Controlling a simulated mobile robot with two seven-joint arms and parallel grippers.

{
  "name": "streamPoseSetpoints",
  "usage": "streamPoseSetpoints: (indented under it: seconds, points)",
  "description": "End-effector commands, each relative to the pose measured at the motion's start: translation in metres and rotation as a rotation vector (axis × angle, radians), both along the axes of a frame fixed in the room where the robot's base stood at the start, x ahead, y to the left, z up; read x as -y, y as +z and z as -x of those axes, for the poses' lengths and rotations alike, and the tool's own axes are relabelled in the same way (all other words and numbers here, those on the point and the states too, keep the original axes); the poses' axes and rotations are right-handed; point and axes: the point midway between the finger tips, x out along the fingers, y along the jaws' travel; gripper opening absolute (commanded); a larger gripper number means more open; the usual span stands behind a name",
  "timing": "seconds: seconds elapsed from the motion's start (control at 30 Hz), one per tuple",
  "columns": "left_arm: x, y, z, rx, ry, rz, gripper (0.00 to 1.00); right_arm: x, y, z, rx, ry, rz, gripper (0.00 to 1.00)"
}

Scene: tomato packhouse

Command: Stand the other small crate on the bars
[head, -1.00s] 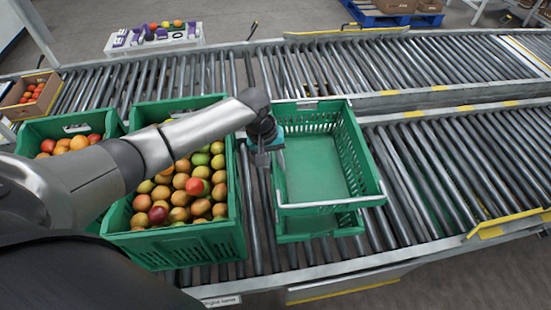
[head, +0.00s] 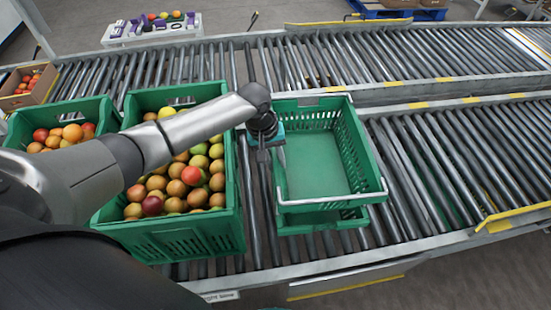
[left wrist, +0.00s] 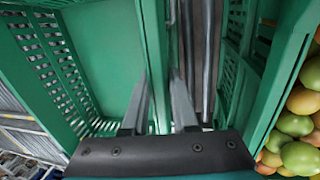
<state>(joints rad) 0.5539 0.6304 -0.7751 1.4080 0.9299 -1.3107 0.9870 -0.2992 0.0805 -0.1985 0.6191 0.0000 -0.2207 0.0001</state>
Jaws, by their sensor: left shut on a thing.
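An empty green crate (head: 348,150) with slotted walls is right of centre in the head view, over the near rollers. A pale bar (head: 335,199) runs along its front rim. My left gripper (head: 266,148) is at its left wall. In the left wrist view my left gripper (left wrist: 160,100) has one finger inside and one outside the wall of this crate (left wrist: 105,50), shut on it. More green (head: 320,222) shows below the front bar; I cannot tell whether it is a second crate. The gap to the rollers is unclear. My right gripper is out of view.
A green crate full of tomatoes (head: 180,240) stands close to the left, with another filled green crate (head: 22,125) beyond it. The near rollers (head: 450,165) are clear to the right. A cardboard box of tomatoes (head: 18,100) is at far left.

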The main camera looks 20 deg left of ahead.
Motion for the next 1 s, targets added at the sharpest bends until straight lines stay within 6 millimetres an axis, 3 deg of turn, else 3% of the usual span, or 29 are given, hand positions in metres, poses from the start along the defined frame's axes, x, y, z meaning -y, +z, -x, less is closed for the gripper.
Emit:
streamPoseSetpoints:
  seconds: [1.0]
  points:
    - [0.0009, -0.0087, -0.0015, 0.004, -0.001, 0.003, 0.00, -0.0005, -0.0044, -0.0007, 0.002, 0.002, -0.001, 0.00]
